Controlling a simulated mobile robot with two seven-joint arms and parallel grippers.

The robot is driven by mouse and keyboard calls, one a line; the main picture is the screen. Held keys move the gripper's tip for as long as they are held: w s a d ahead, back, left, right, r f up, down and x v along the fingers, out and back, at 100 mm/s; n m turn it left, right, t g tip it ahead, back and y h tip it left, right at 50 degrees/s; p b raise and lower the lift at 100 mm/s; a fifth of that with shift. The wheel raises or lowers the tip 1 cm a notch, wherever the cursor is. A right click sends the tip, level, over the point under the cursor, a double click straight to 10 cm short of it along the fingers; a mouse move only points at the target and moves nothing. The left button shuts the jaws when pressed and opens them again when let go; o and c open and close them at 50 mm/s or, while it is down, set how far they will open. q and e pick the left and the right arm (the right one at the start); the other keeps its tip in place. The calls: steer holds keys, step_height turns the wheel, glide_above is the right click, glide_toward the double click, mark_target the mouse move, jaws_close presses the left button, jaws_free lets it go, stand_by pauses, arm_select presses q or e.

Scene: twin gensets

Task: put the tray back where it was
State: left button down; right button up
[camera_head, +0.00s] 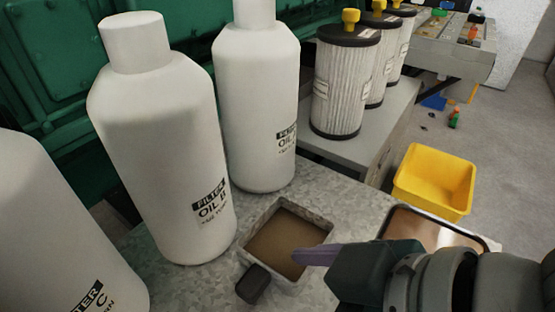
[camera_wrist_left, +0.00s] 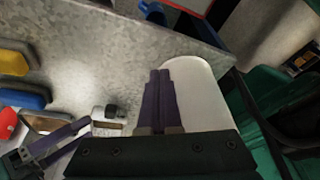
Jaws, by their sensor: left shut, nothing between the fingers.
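A shallow tray (camera_head: 478,239) with a pale metal rim and brown inside lies on the grey bench at the lower right of the head view, partly hidden by my right arm. A brown-bottomed tray also shows in the left wrist view (camera_wrist_left: 45,122), near my right gripper (camera_wrist_left: 84,132). That gripper's purple fingers look spread, with nothing seen between them. In the head view it reaches over the right edge of a small square open box (camera_head: 290,240) with brown inside. My left gripper (camera_wrist_left: 159,72) is shut and empty, in front of a white rounded surface, probably a bottle.
A black cap (camera_head: 254,284) lies beside the square box. White bottles (camera_head: 165,150) crowd the left. Filters (camera_head: 343,85) stand on a grey ledge behind. A yellow bin (camera_head: 436,180) is beyond the bench. Yellow (camera_wrist_left: 14,60) and blue (camera_wrist_left: 22,95) items show in the wrist view.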

mark_target(252, 278)
arm_select(q)
steer(key=shift+a+f+b, duration=0.15)
steer(key=shift+f+b, duration=0.65)
steer(key=shift+f, duration=0.1)
arm_select(e)
steer(key=x, duration=0.6)
steer(key=shift+w+d, duration=0.1)
steer(key=shift+w, duration=0.1)
steer(key=shift+r, duration=0.1)
jaws_close()
